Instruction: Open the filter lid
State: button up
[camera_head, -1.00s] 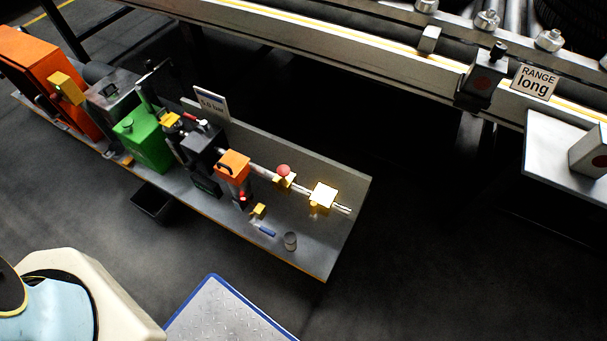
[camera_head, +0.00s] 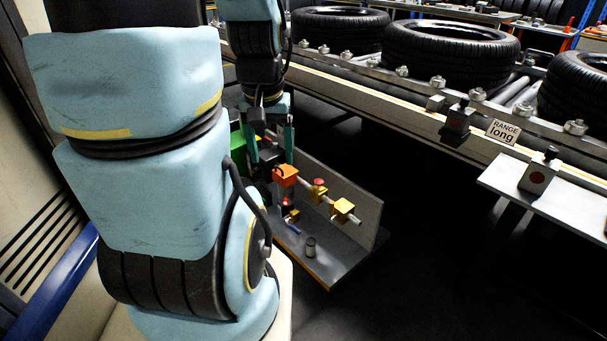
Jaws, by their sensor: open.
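My gripper (camera_head: 271,158) is open and points down at the bench unit. One teal finger is on each side of a black block (camera_head: 266,160); I cannot tell whether they touch it. Right beside the gripper, an orange block (camera_head: 287,176) sits on the line of parts. A green box (camera_head: 236,141) is partly hidden behind my arm, to the left of the gripper. No part is clearly marked as the filter, so I cannot tell which piece is its lid or whether it is open.
The roller conveyor (camera_head: 378,125) with tyres (camera_head: 450,52) runs behind. My arm covers the left. A side shelf (camera_head: 500,181) is at right.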

aim_at(285, 176)
jog(key=k+l, duration=0.15)
jog(key=k, duration=0.3)
jog(key=k+l+z, duration=0.1)
jog(key=k, duration=0.35)
jog(key=i+j+u, duration=0.1)
jog(key=i+u, duration=0.3)
jog(key=i, duration=0.2)
jog(key=i+l+u, duration=0.1)
jog(key=i+u, duration=0.25)
jog(key=i, duration=0.2)
jog(key=i+l+u, duration=0.25)
jog(key=i+u, duration=0.15)
jog(key=i, duration=0.15)
